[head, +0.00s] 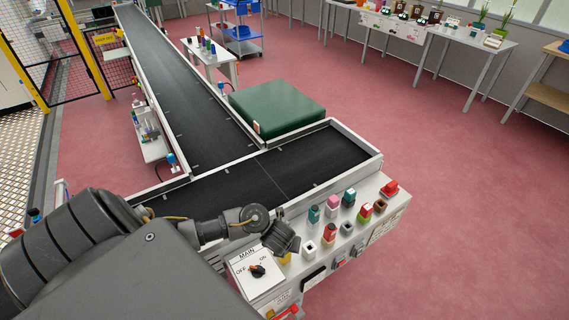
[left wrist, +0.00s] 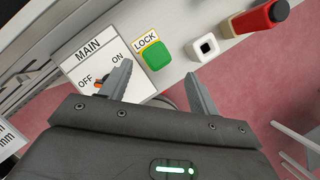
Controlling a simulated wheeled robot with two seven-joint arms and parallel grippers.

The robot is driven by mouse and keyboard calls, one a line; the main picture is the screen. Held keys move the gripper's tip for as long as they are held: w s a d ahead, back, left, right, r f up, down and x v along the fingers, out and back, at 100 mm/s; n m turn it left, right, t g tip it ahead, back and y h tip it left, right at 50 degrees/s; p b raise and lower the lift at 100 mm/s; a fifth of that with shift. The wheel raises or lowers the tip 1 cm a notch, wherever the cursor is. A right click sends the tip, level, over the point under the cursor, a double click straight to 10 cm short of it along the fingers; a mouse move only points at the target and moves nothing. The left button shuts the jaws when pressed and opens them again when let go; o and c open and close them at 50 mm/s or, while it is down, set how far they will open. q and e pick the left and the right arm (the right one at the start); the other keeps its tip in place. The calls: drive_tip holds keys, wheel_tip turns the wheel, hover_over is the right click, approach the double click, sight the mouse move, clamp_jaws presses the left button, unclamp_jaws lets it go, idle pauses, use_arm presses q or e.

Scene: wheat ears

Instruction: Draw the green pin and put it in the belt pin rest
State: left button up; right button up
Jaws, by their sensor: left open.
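The green pin (left wrist: 153,55) sits beside the yellow LOCK label in the left wrist view, seen from above. In the head view my left gripper hides most of that spot. My left gripper (left wrist: 158,74) is open and empty, its fingertips apart on either side of the pin's near edge; no grip on it shows. In the head view the left gripper (head: 288,241) hangs over the panel's near left part. A white square socket with a dark hole (left wrist: 207,46) lies just right of the pin, also in the head view (head: 309,248). I cannot tell which socket is the belt pin rest.
The MAIN switch (head: 258,271) is left of the pin. A red piece (head: 329,233) stands right of the empty socket, with several coloured pieces beyond. The black conveyor (head: 290,168) runs behind the panel, with a large green block (head: 275,108) beside it. Red floor is free at right.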

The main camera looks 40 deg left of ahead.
use_arm(q)
drive_tip(key=x, duration=0.1)
drive_tip(key=b+x, duration=0.1)
drive_tip(key=x, duration=0.1)
drive_tip(key=b+x, duration=0.1)
drive_tip(key=x, duration=0.1)
drive_tip(key=shift+a, duration=0.35)
use_arm(e)
wheel_tip(320, 180, down, 2)
drive_tip(key=shift+w+a+f, duration=0.1)
drive_tip(key=shift+w+a, duration=0.05)
use_arm(q)
drive_tip(key=shift+c, duration=0.2)
drive_tip(key=c, duration=1.1)
drive_tip(key=shift+o, duration=0.2)
drive_tip(key=shift+r, duration=0.15)
